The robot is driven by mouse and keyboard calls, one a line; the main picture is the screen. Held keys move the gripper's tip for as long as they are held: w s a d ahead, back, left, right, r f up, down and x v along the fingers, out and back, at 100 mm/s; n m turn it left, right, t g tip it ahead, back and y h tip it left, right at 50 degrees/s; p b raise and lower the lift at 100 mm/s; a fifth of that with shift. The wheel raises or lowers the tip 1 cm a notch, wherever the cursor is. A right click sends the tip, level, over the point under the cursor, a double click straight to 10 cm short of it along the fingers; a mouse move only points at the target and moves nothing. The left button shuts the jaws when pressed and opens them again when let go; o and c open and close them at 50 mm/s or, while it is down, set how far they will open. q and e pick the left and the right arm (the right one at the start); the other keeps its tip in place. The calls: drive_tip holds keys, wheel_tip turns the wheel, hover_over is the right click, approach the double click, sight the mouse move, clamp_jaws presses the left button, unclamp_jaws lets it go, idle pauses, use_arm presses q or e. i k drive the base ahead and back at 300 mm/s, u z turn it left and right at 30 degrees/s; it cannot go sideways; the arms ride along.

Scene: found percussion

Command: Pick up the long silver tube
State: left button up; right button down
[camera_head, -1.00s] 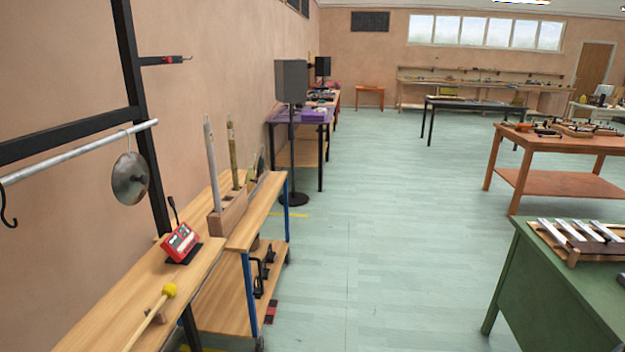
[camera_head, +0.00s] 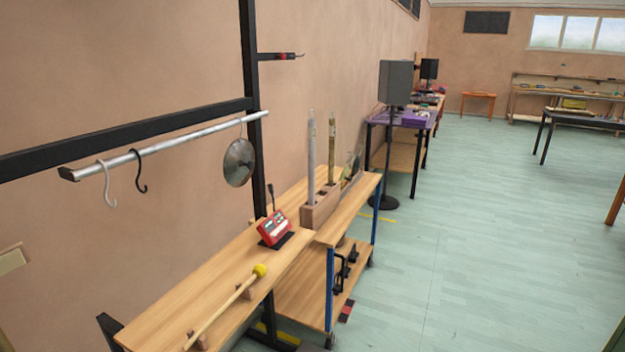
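A long, thin silver tube (camera_head: 311,158) stands upright in a wooden block (camera_head: 320,208) on the wooden cart by the left wall. Its lower end is hidden in the block. A similar yellowish tube (camera_head: 332,148) stands upright just to its right in the same block. A separate silver bar (camera_head: 185,140) hangs level on the black frame, with hooks and a round metal disc (camera_head: 239,163) on it. Neither of my grippers is in view.
A wooden bench (camera_head: 190,285) in front holds a yellow-headed mallet (camera_head: 230,300) and a red device (camera_head: 273,229). A black frame post (camera_head: 250,90) rises beside it. A speaker on a stand (camera_head: 396,85) is beyond the cart (camera_head: 352,212). The green floor (camera_head: 470,230) to the right is clear.

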sight(311, 121)
drive_tip(key=z, duration=0.8)
drive_tip(key=i, duration=1.35)
drive_tip(key=z, duration=0.55)
drive_tip(key=i, duration=1.95)
drive_tip(key=u, duration=1.7)
drive_tip(key=i, duration=0.8)
drive_tip(key=u, duration=0.75)
